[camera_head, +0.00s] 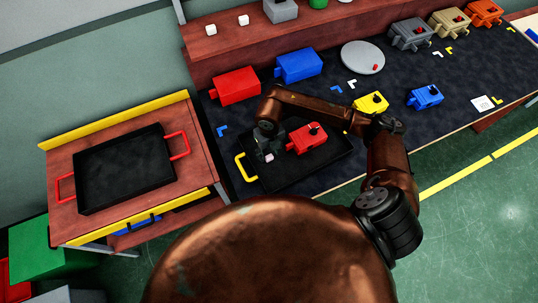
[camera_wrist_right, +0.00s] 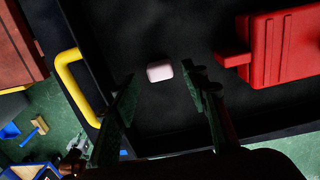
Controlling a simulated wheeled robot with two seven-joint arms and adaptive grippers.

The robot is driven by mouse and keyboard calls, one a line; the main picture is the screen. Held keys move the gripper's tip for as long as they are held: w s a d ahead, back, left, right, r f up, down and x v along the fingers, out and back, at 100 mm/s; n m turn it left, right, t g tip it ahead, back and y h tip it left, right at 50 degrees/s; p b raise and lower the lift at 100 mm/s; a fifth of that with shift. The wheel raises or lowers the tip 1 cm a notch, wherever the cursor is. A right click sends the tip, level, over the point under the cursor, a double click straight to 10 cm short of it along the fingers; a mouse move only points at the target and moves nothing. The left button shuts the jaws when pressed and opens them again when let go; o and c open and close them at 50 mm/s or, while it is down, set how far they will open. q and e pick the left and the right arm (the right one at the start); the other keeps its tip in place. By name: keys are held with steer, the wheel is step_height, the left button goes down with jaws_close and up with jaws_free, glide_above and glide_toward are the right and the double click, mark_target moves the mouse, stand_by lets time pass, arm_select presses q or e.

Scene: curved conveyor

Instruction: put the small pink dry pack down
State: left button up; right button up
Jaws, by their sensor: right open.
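The small pink dry pack (camera_wrist_right: 159,71) lies on the floor of a black tray with a yellow handle (camera_wrist_right: 150,115). In the head view the pack (camera_head: 269,157) shows as a small pale spot just below my right gripper (camera_head: 267,147). My right gripper is open in the wrist view (camera_wrist_right: 163,105), its two dark fingers on either side of and nearer than the pack, with no visible contact. A red housing (camera_wrist_right: 280,48) lies in the same tray to the right of the pack; it also shows in the head view (camera_head: 307,138). My left gripper is out of view.
A second black tray with red handles (camera_head: 90,203) stands on the wooden cart at left. Red (camera_head: 236,86) and blue (camera_head: 299,65) boxes stand behind my right arm. A yellow part (camera_head: 371,102) and a small blue part (camera_head: 426,97) lie to the right.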

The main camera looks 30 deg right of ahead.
mark_target(269, 156)
step_height(269, 156, up, 9)
steer(key=shift+r, duration=0.15)
